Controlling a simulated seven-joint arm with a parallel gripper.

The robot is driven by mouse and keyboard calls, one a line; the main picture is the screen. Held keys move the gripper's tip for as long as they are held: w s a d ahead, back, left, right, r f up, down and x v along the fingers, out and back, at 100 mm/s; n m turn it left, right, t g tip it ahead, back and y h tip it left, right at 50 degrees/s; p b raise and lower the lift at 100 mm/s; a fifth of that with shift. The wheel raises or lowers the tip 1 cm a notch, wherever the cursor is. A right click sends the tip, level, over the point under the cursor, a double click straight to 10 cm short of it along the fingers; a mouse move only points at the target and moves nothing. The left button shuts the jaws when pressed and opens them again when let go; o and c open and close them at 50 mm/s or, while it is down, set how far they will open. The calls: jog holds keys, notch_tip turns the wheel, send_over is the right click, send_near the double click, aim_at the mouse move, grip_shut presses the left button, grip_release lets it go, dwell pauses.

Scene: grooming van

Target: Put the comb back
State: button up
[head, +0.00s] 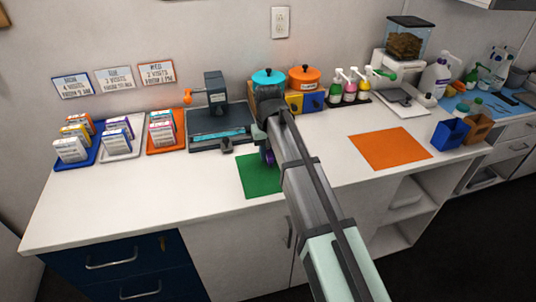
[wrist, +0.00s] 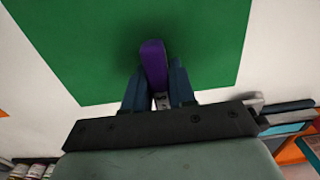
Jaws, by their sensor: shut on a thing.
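My gripper (wrist: 158,88) is shut on a purple-handled thing (wrist: 153,64), which looks like the comb. A small silvery part shows between the dark fingers; the rest of it is hidden. The wrist view shows it over a green mat (wrist: 70,45), with a soft dark shadow around it. In the head view my gripper (head: 268,150) is above the right part of the green mat (head: 257,182), with a bit of purple at its tip. I cannot tell whether the purple thing touches the mat.
A grey device with a tray (head: 222,143) stands left of the gripper. Behind are teal (head: 268,77) and orange (head: 304,76) lidded pots and several pump bottles. An orange mat (head: 390,149) lies right, beside blue (head: 450,134) and brown holders. Racks of boxes stand left. The front-left counter is clear.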

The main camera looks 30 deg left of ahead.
aim_at(268, 150)
jog(key=shift+f, duration=0.35)
jog(key=shift+f, duration=0.1)
jog(key=o, duration=0.9)
jog(key=shift+o, duration=0.2)
notch_tip(268, 150, up, 12)
